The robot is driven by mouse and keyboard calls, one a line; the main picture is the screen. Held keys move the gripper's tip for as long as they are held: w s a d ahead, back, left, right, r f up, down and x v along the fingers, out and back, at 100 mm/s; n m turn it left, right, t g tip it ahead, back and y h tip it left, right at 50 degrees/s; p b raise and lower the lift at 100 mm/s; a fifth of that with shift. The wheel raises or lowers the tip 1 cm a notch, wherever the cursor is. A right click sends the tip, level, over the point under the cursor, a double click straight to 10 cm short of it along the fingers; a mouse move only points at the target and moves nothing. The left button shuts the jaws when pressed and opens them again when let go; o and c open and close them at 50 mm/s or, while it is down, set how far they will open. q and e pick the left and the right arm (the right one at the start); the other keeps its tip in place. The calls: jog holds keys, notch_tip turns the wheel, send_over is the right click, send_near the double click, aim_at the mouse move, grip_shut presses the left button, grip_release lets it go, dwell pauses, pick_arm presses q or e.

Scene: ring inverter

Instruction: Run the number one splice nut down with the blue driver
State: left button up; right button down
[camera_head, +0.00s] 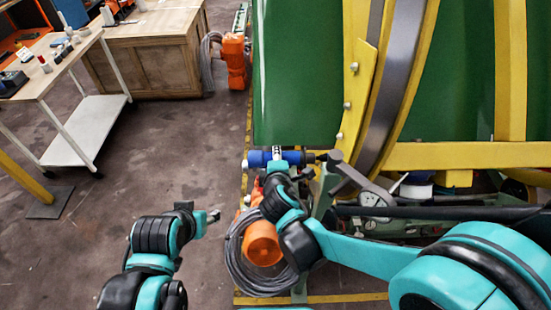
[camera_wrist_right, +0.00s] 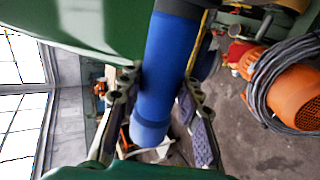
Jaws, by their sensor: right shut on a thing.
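The blue driver (camera_head: 295,157) lies level beside the lower part of the green and yellow ring, its dark nose pointing right. My right gripper (camera_head: 277,167) is shut on it. In the right wrist view the blue driver (camera_wrist_right: 170,65) runs between the two fingers of the right gripper (camera_wrist_right: 160,105). Several light nuts or bolt heads (camera_head: 347,105) sit along the yellow splice flange (camera_head: 363,75). I see no numbers, so I cannot tell which is number one. My left gripper (camera_head: 213,216) is over the floor at left, away from the ring; its jaw opening is too small to judge.
An orange motor (camera_head: 262,243) with coiled grey cable (camera_head: 240,270) is below my right arm. A dark lever with a gauge (camera_head: 373,198) stands right of the driver. A workbench (camera_head: 150,50) and white-legged table (camera_head: 75,125) stand at back left. Floor between is clear.

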jog(key=shift+d, duration=0.55)
dwell(1.5)
